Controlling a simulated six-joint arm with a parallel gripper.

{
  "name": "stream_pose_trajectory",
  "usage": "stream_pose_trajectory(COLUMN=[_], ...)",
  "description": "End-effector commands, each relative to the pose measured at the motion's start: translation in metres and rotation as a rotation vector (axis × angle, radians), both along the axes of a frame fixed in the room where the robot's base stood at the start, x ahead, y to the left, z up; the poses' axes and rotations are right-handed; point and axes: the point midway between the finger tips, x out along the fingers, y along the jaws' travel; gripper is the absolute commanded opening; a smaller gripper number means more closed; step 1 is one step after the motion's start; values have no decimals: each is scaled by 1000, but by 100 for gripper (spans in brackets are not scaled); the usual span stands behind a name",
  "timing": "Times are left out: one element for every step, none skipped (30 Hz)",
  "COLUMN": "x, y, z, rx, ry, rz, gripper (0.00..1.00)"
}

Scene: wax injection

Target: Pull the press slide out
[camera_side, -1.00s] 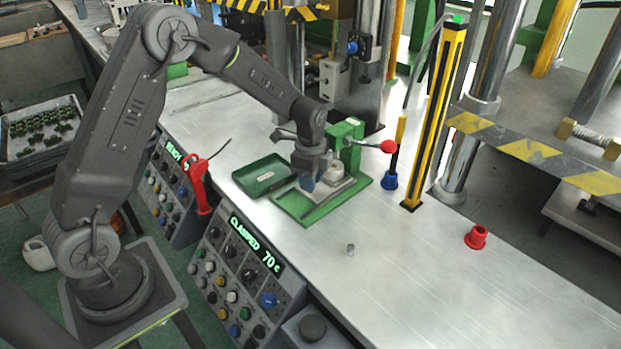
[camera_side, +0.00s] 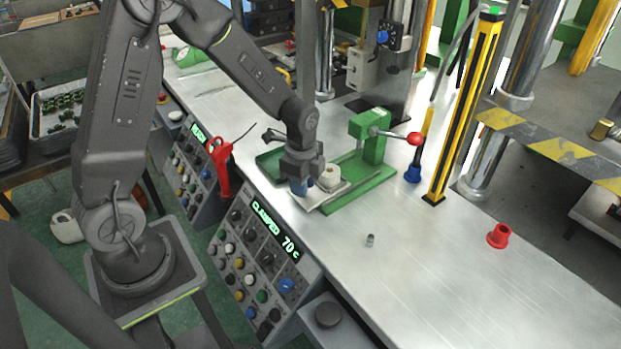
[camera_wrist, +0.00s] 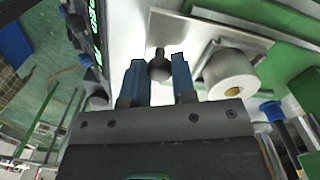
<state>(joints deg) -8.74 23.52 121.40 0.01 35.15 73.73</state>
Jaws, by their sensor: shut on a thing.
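The press slide (camera_side: 336,190) is a flat metal plate on the green press base (camera_side: 366,191). It sticks out past the base's left, front end, and its inner part still lies on the base. A pale round mould (camera_side: 331,176) sits on the slide; in the wrist view it is a whitish cylinder (camera_wrist: 231,74). My gripper (camera_side: 301,189) is low at the slide's outer end. In the wrist view my gripper (camera_wrist: 160,72) has its blue fingers on both sides of the slide's dark round knob (camera_wrist: 159,66), shut on it. The side view hides the knob.
The press's green post (camera_side: 373,140) with a red-ball lever (camera_side: 414,139) stands behind the slide. A green tray (camera_side: 268,160) is behind my gripper. A control panel (camera_side: 255,262) fronts the bench. A small grey cylinder (camera_side: 370,240) and red cup (camera_side: 499,236) stand on mostly clear bench.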

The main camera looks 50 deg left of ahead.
Motion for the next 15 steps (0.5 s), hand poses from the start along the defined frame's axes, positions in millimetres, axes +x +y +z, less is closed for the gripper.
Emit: stream_pose_trajectory(x=[1,1,1,1,1,1,1,1,1,1,1,1,1,1,1], y=[0,0,0,0,0,0,0,0,0,0,0,0,0,0,0], z=[1,1,1,1,1,1,1,1,1,1,1,0,0,0,0], rx=[0,0,0,0,0,0,0,0,0,0,0,0,0,0,0], ry=[-2,-2,-3,-3,-3,-3,-3,-3,-3,-3,-2,-2,-2,-2,-2], rz=[-1,-1,-1,-1,-1,-1,-1,-1,-1,-1,-1,-1,-1,-1,-1], gripper=[0,0,0,0,0,26,29,31,35,38,41,45,48,51,51])
